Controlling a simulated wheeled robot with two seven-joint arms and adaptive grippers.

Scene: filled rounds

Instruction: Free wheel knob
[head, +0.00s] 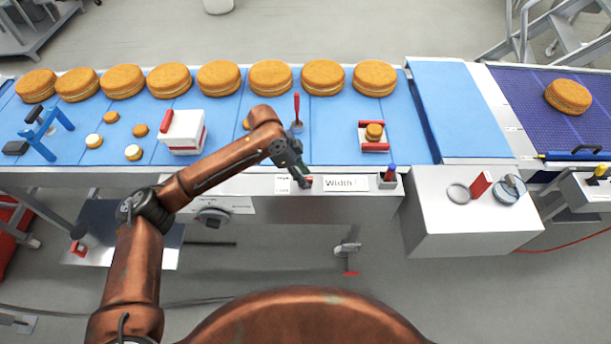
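My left gripper (303,182) points down at the front rail of the conveyor. Its dark fingers are beside a small red piece (309,181), just left of the white "Width" label (345,184). The view is too small to tell whether they touch or grip it. A round grey knob (212,217) sits on the front panel, left of and below the gripper, with nothing on it. A grey crank-like fitting (348,247) with a red end hangs under the conveyor. I cannot tell which of these is the wheel knob. My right gripper is out of view.
A row of large filled rounds (219,77) lies along the back of the blue belt (330,125). A dark post with a blue-and-red top (388,177) is right of the label. A white box (465,225) stands at right.

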